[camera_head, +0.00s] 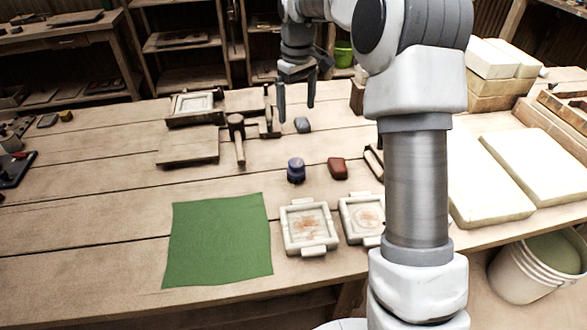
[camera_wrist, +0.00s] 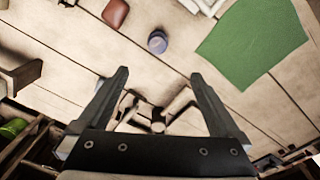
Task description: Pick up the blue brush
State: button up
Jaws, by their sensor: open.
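A small upright dark-blue round item (camera_head: 296,170) stands on the wooden table, right of and behind the green cloth. It is the only clearly blue thing, but I cannot make out bristles. In the wrist view it (camera_wrist: 157,41) lies just beyond the fingertips, between their lines. My gripper (camera_head: 297,100) is open and empty, pointing down above the far part of the table. Its two spread fingers also show in the wrist view (camera_wrist: 160,78), apart from the blue item.
A red-brown block (camera_head: 338,168) lies right of the blue item, and a grey lump (camera_head: 302,125) behind it. A green cloth (camera_head: 218,240) and two pale moulds (camera_head: 308,228) lie in front. A wooden mallet (camera_head: 237,135) lies left. White slabs (camera_head: 475,180) are at right.

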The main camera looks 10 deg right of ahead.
send_over(297, 162)
notch_tip(297, 162, down, 4)
jog(key=shift+g, duration=0.3)
jog(key=f+b, duration=0.1)
jog(key=f, duration=0.3)
jog(key=f+b, duration=0.1)
jog(key=f, duration=0.3)
jog(key=f+b, duration=0.2)
jog(key=f, duration=0.2)
jog(key=shift+w+a+f, duration=0.1)
jog(key=shift+w+f, duration=0.25)
jog(key=shift+w, duration=0.05)
jog(key=shift+s+f+b, duration=0.2)
jog(key=shift+f+b, duration=0.35)
jog(key=shift+f, duration=0.8)
jog(key=shift+s+f+b, duration=0.15)
jog(key=shift+f+b, duration=0.35)
jog(key=shift+f, duration=0.85)
jog(key=c, duration=1.4)
jog(key=shift+r, duration=0.15)
